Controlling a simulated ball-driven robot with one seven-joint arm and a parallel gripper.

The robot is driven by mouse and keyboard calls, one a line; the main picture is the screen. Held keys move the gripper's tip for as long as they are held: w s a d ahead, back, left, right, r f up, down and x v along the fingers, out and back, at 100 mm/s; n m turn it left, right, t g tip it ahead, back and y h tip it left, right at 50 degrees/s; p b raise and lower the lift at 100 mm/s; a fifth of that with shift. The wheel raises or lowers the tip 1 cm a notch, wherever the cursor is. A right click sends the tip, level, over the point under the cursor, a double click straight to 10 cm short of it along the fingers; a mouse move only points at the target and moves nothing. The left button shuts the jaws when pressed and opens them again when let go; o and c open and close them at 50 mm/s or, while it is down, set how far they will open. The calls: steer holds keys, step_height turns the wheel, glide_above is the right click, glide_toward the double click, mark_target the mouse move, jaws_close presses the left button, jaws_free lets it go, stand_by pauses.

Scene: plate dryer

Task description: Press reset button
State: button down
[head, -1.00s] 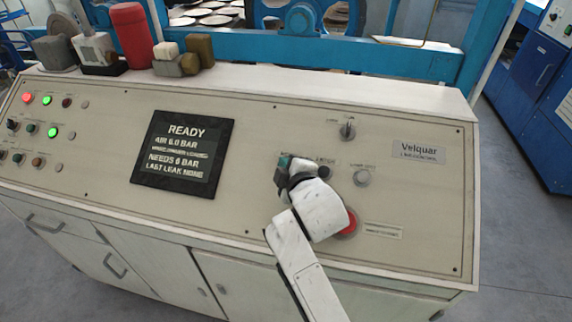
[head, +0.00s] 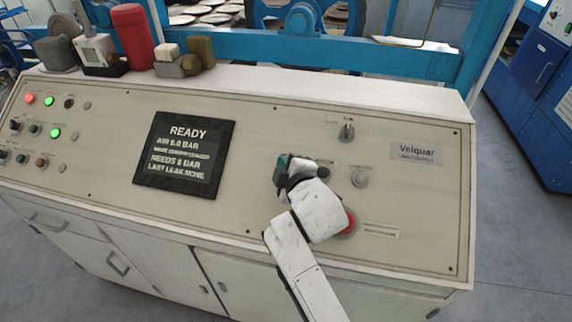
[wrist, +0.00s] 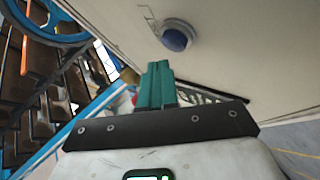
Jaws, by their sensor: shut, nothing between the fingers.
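My gripper (head: 283,163) is over the right half of the sloped control panel (head: 260,220). Its teal fingers, also in the wrist view (wrist: 157,82), are together and empty. In the wrist view a round blue button (wrist: 176,37) in a pale collar stands on the panel just beyond the fingertips, with a visible gap in the picture. I cannot make out that button in the head view, where my gripper covers part of the panel. The small labels are too blurred to read, so I cannot confirm which control is the reset button.
Beside my gripper are a dark button (head: 323,172), a grey knob (head: 360,178) and a red button (head: 347,222) partly behind my arm. A switch (head: 346,132) sits above. The display (head: 184,160) reads READY. Blocks and a red cylinder (head: 133,38) stand on the top ledge.

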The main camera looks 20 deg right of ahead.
steer(key=r+p, duration=0.1)
steer(key=s+a+r+p, duration=0.1)
steer(key=s+r+p, duration=0.1)
steer(key=r, duration=0.1)
steer(key=shift+a, duration=0.2)
stand_by(0.8)
